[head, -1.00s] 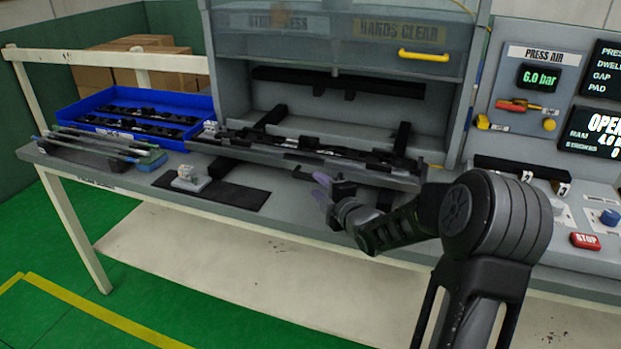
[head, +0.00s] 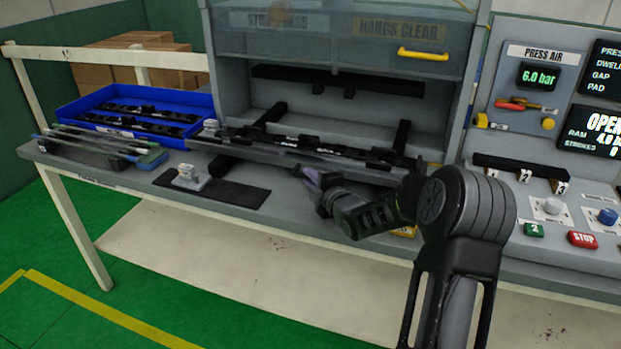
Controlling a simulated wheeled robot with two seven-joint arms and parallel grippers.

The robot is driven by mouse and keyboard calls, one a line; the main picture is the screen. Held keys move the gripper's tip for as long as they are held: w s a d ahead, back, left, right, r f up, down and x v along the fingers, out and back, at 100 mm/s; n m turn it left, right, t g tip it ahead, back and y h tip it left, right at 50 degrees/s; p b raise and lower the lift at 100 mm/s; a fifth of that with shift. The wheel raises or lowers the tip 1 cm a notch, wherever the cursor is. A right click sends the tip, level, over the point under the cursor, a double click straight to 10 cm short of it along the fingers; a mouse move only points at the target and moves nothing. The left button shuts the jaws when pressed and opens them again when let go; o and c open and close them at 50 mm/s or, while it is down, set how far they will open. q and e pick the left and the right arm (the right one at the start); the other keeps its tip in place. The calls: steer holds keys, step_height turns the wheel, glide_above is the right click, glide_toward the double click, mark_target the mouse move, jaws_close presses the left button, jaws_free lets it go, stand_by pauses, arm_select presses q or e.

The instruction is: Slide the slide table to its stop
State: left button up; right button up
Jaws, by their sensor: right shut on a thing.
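The slide table (head: 235,151) is a long grey plate that carries a black trim strip (head: 330,151) with several clips. It lies across two dark rails (head: 401,136) at the front of the press opening. My right gripper (head: 312,178) is at the table's front edge, right of its middle, and is shut on it. My left gripper is not in view.
A blue bin (head: 70,113) with black strips stands at the left, with several thin rods (head: 100,143) before it. A small grey fixture (head: 190,177) sits on a dark mat (head: 235,196). The press guard with a yellow handle (head: 423,54) is above; control buttons are at right.

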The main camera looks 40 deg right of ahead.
jaws_close()
stand_by(0.8)
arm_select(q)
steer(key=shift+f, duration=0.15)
arm_select(e)
steer(key=shift+d, duration=0.1)
